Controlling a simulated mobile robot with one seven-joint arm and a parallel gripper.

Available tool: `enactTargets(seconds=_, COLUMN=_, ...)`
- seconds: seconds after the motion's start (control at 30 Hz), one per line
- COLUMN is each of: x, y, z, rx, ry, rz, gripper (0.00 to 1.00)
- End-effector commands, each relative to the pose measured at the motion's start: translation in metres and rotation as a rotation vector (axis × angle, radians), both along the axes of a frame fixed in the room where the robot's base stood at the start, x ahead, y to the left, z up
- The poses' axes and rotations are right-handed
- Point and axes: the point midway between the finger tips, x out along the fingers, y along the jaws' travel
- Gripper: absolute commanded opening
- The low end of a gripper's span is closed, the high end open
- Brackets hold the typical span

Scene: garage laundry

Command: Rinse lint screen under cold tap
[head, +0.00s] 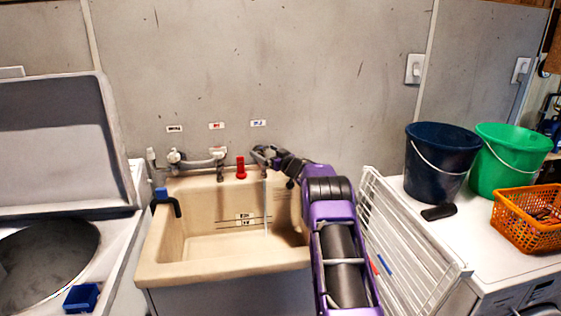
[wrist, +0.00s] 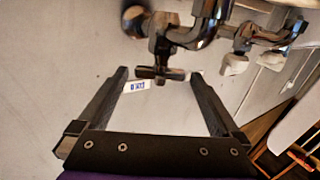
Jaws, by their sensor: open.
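The beige sink (head: 160,262) stands against the wall with several taps above its back edge. My gripper (head: 264,153) is open at the right tap, the one under the blue-marked label (head: 258,123). In the wrist view my gripper (wrist: 160,76) has its two fingers apart, with the dark cross-shaped tap handle (wrist: 158,73) between or just beyond their tips. I cannot tell whether they touch it. A thin pale vertical line (head: 266,210), looking like running water, drops into the sink below this tap. I cannot make out a lint screen in either view.
A red object (head: 241,167) stands on the sink's back ledge. A blue-and-black item (head: 162,196) hangs on its left rim. A white rack (head: 405,245) stands right of my arm. Buckets (head: 437,160), an orange basket (head: 525,222) and a dark object (head: 438,212) sit on the right machine.

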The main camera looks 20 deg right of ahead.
Motion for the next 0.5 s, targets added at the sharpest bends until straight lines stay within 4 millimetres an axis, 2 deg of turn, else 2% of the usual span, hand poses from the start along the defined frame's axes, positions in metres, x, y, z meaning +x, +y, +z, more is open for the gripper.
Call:
enactTargets(seconds=0.27, x=-0.031, y=-0.009, z=0.001, rx=0.003, ry=0.001, rz=-0.003, gripper=1.00)
enactTargets(seconds=0.5, x=-0.069, y=-0.020, z=0.001, rx=0.001, ry=0.000, rz=-0.002, gripper=1.00)
